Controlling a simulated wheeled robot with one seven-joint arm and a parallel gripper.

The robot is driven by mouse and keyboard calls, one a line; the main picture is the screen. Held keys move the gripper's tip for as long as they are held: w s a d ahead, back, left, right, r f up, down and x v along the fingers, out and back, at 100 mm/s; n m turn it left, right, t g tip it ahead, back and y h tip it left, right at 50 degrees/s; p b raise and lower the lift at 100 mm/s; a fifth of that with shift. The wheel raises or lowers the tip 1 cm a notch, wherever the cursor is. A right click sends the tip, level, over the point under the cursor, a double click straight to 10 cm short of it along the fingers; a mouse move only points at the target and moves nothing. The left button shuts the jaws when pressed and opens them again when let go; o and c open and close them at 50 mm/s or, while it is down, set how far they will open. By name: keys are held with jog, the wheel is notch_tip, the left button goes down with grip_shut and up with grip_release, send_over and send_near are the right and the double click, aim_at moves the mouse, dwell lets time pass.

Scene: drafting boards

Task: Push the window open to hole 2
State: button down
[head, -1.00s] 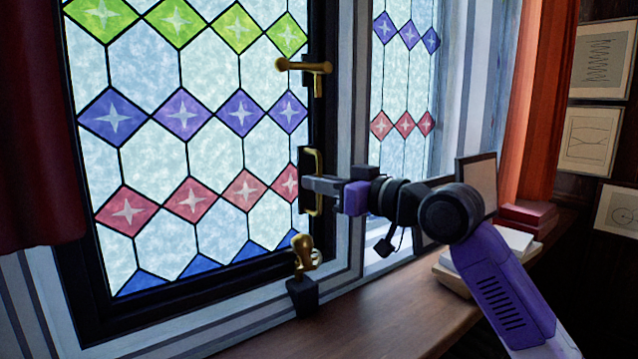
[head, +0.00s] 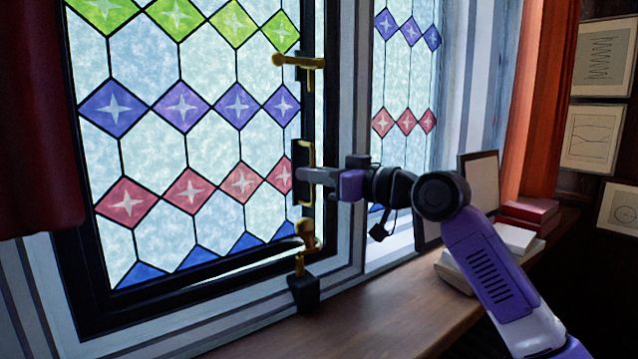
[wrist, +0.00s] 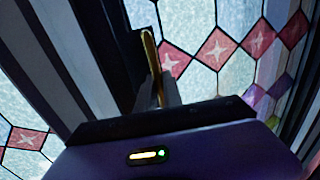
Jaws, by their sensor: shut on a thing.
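The leaded window sash (head: 215,150) fills the left of the head view, with green, purple, red and blue diamonds in a black frame. It stands slightly open, with bright gaps along its bottom and right edges. A brass pull handle (head: 311,152) is on its right stile. My gripper (head: 305,175) is shut on this handle; the wrist view also shows the handle (wrist: 149,50) between the fingers (wrist: 160,92). Below, a brass stay (head: 306,236) reaches from the sash toward a dark block (head: 303,290) on the sill. Its holes and numbers cannot be made out.
A brass latch lever (head: 298,61) lies horizontal above the handle. The wooden sill (head: 375,318) is clear in front. Books (head: 515,238) and a small frame (head: 480,180) stand at right, close to my arm. A dark red curtain (head: 38,130) hangs at left.

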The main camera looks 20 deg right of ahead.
jog(key=shift+w+a+n+y, duration=0.2)
jog(key=shift+w+n+y, duration=0.15)
jog(key=shift+w, duration=0.5)
jog(key=c, duration=1.5)
grip_release()
jog(key=shift+d, duration=0.1)
